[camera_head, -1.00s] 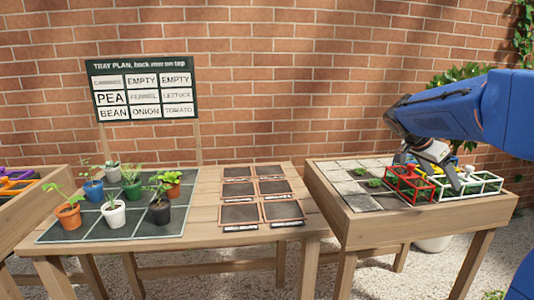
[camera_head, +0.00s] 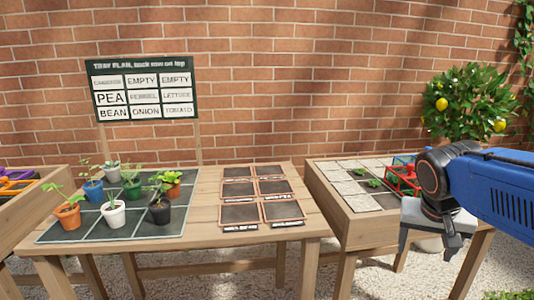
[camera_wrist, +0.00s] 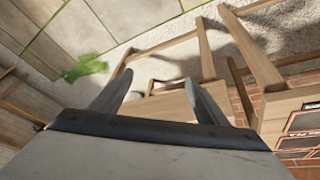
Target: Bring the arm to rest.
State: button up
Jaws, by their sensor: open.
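My blue arm reaches in from the right edge of the head view. My gripper (camera_head: 428,240) hangs in front of the right-hand table, pointing downward, and touches nothing that I can see. In the wrist view my gripper (camera_wrist: 158,98) shows two grey fingers spread apart with nothing between them. Past the fingers, the wrist view shows table legs, gravel and paving.
The right-hand table (camera_head: 366,232) holds pale and dark tiles and a red wire carrier (camera_head: 402,178), partly hidden by my arm. The middle table (camera_head: 208,205) bears several potted seedlings and framed dark squares. A tray plan sign (camera_head: 143,88) stands behind. A lemon tree (camera_head: 468,103) stands back right.

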jog(key=s+a+f+n+t+y, duration=0.1)
jog(key=s+a+f+n, duration=0.4)
jog(key=s, duration=0.5)
notch_tip(320, 180, down, 2)
jog(key=shift+s+a+f+y, duration=0.1)
jog(key=shift+s+a+y, duration=0.05)
jog(key=shift+a+y, duration=0.95)
